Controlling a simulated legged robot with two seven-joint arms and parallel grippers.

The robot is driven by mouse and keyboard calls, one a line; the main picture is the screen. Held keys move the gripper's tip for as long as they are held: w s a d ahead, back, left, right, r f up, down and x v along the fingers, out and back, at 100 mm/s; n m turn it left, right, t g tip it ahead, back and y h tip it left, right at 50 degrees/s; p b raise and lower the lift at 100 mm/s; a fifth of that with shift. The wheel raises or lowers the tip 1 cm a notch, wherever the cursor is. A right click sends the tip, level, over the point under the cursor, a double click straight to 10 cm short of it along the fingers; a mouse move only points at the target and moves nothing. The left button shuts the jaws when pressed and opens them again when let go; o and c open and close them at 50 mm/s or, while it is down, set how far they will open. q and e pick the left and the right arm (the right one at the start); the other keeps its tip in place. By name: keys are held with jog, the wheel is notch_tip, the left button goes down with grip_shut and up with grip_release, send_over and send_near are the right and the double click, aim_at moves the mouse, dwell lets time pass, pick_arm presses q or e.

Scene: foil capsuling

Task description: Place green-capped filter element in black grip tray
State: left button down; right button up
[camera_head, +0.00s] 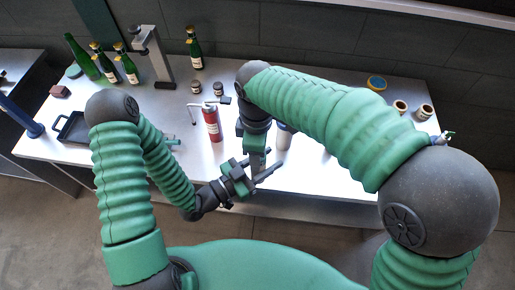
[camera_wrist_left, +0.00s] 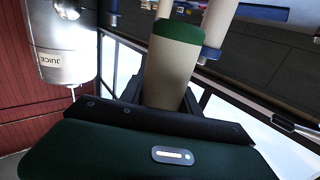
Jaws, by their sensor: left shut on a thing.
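The filter element (camera_wrist_left: 165,80) is a beige cylinder with a green cap (camera_wrist_left: 178,30). It stands between my left gripper's fingers in the left wrist view, and the gripper is shut on it. In the head view my left gripper (camera_head: 262,174) is low in the middle, near the table's front edge; the element cannot be made out clearly there. My right gripper (camera_head: 256,150) points down just behind it, and its fingers are too hidden to tell their state. The black grip tray (camera_head: 57,134) lies at the table's left, partly behind my left arm, well away from the left gripper.
A red bottle (camera_head: 211,124) stands mid-table, left of my right gripper. A pale cylinder (camera_head: 284,138) stands right of it. Green bottles (camera_head: 128,68) and a grey stand (camera_head: 155,55) are at the back left. A juice container (camera_wrist_left: 62,45) shows in the left wrist view.

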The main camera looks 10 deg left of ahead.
pick_arm(q)
jog(key=c, duration=0.8)
grip_release()
jog(key=shift+d, duration=0.1)
